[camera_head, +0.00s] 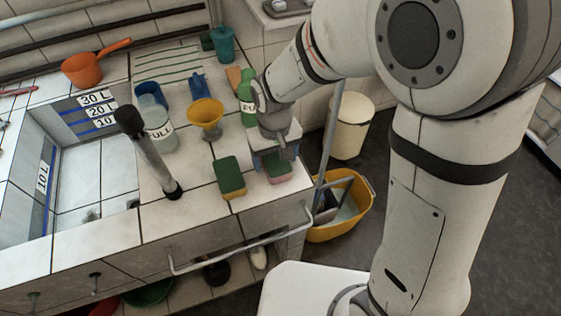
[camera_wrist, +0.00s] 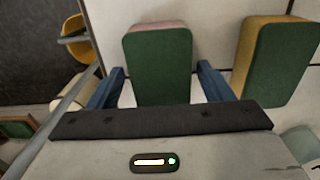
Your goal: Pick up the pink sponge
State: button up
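The pink sponge (camera_head: 279,175) lies on the tiled counter near its right front corner, partly hidden by my gripper (camera_head: 273,153) in the head view. In the wrist view the pink sponge (camera_wrist: 158,62) shows its green scouring face, with a pink edge at the far end. My gripper (camera_wrist: 161,68) is open, with one blue finger to each side of the sponge in the picture. Gaps show between the sponge and both fingers. I cannot tell how far the fingertips are above the counter.
A yellow sponge with a green top (camera_head: 229,177) lies to the left; it also shows in the wrist view (camera_wrist: 276,60). A yellow funnel (camera_head: 205,116), a green bottle (camera_head: 246,92) and a dark tap (camera_head: 147,150) stand around. A yellow bucket (camera_head: 343,225) is on the floor at right.

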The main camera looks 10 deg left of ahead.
aim_at(275, 157)
jog(key=c, duration=0.9)
notch_tip(275, 157, up, 10)
jog(key=shift+p, duration=0.4)
